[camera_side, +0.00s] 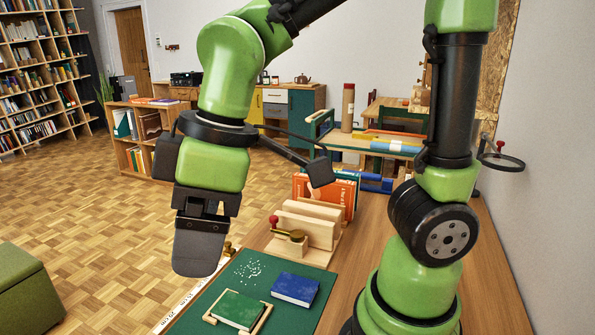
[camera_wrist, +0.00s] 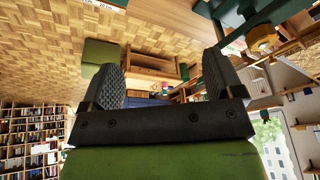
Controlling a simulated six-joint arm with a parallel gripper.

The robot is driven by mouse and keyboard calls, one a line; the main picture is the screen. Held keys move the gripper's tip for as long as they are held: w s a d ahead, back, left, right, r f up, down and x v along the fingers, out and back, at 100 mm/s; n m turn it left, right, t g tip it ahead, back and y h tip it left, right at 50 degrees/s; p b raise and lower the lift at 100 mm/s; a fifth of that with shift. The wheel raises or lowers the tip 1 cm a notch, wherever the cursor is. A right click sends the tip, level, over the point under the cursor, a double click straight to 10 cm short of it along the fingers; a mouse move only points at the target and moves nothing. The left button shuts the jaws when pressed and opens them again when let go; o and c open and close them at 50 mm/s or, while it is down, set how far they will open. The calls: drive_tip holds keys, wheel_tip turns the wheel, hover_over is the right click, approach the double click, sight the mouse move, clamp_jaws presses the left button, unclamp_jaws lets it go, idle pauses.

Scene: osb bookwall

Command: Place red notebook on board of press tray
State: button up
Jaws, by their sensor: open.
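I see no notebook that is clearly red. A green notebook (camera_side: 238,308) lies in a low wooden tray (camera_side: 262,319) on the green mat, at the front of the side view. A blue notebook (camera_side: 295,288) lies flat on the mat to its right, apart from the tray. My gripper (camera_side: 200,255) hangs in the air to the upper left of the notebooks, seen edge-on. In the wrist view my gripper (camera_wrist: 162,85) is open, with nothing between its two dark pads. That view looks out across the room and shows neither notebook.
A wooden press (camera_side: 308,226) with a brass handle and red knob stands behind the mat (camera_side: 245,270). Orange-red books (camera_side: 345,190) stand upright behind it. White specks (camera_side: 250,269) lie on the mat. A green stool (camera_side: 25,285) is at left.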

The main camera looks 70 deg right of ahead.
drive_tip(key=s+d+r+m+t, duration=0.4)
drive_tip(key=s+d+m, duration=0.3)
drive_tip(key=d+m, duration=0.2)
drive_tip(key=m, duration=0.2)
drive_tip(key=shift+r+m+t, duration=0.3)
drive_tip(key=shift+r, duration=0.1)
idle(0.4)
